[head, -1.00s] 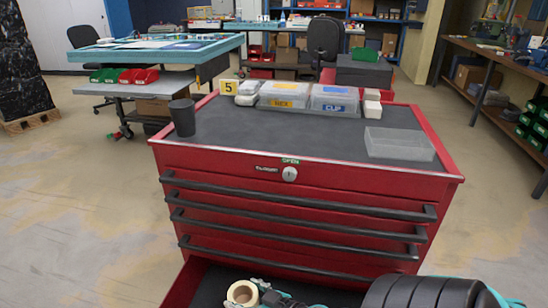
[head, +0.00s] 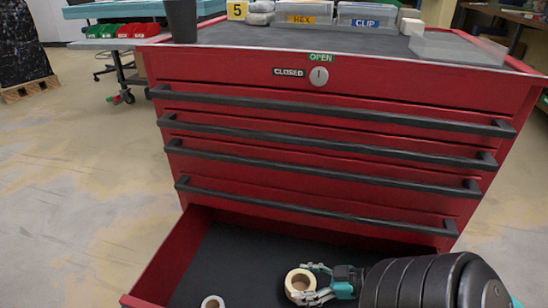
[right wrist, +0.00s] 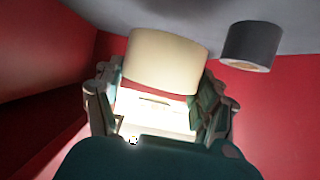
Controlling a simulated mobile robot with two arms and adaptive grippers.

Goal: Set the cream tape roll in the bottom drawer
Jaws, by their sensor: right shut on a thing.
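The cream tape roll (head: 289,284) is between the fingers of my right gripper (head: 310,283), which is shut on it, over the open bottom drawer (head: 168,258). In the right wrist view the cream roll (right wrist: 165,60) shows at the tips of the fingers (right wrist: 155,98). Whether it touches the drawer floor I cannot tell. The drawer has red walls and a dark floor. A second roll (head: 212,301) is at the lower edge of the head view, left of the cream one. A dark grey roll (right wrist: 252,47) shows in the right wrist view. My left gripper is not in view.
The red cabinet (head: 330,75) has several closed drawers with black handles (head: 310,217) above the open one. On its top stand a dark cup (head: 181,20), labelled bins (head: 303,13) and a clear box (head: 455,47).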

